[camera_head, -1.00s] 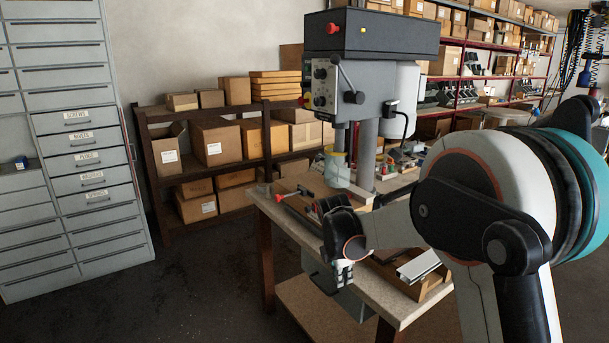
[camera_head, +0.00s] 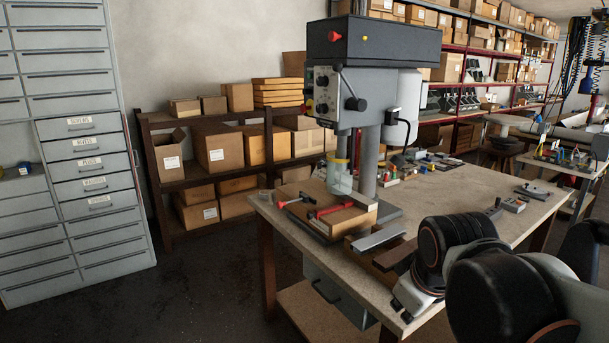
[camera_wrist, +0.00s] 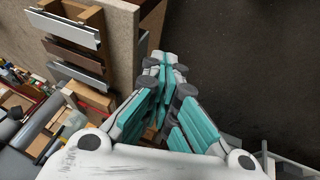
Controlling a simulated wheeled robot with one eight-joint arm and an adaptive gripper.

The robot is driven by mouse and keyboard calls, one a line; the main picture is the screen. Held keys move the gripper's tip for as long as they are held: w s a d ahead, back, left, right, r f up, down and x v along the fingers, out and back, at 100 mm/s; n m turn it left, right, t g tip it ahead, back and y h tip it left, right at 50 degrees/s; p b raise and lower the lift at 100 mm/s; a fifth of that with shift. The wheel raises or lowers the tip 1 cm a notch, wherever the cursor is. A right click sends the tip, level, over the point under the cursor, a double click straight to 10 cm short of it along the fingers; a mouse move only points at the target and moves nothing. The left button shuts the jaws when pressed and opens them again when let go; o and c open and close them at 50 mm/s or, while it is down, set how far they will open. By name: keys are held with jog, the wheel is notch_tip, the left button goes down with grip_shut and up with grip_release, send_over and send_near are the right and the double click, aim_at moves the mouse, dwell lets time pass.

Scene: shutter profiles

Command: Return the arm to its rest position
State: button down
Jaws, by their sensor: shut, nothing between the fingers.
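My arm (camera_head: 470,255) is folded at the lower right of the head view, beside the near corner of the workbench (camera_head: 470,188). My gripper (camera_wrist: 167,64), with teal and white fingers, shows in the wrist view. Its fingers are shut with nothing between them. It points down past the bench edge, over the dark floor (camera_wrist: 235,50). In the head view I cannot make out the fingertips behind my arm. A silver profile (camera_head: 378,238) and a brown profile (camera_head: 394,257) lie near the bench's front edge, apart from my gripper. They also show in the wrist view.
A drill press (camera_head: 370,80) stands on the bench, with a wooden fixture (camera_head: 345,218) and a red-handled clamp (camera_head: 334,210) below it. A grey drawer cabinet (camera_head: 85,150) stands at the left. Shelves with boxes (camera_head: 218,148) line the back. The floor at front left is clear.

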jog(key=s+d+f+m+t, duration=0.1)
jog(key=s+f+m, duration=0.1)
jog(key=s+m, duration=0.4)
jog(key=shift+s+d+f+m+t, duration=0.2)
jog(key=shift+s+m+t, duration=0.1)
jog(key=shift+s, duration=1.75)
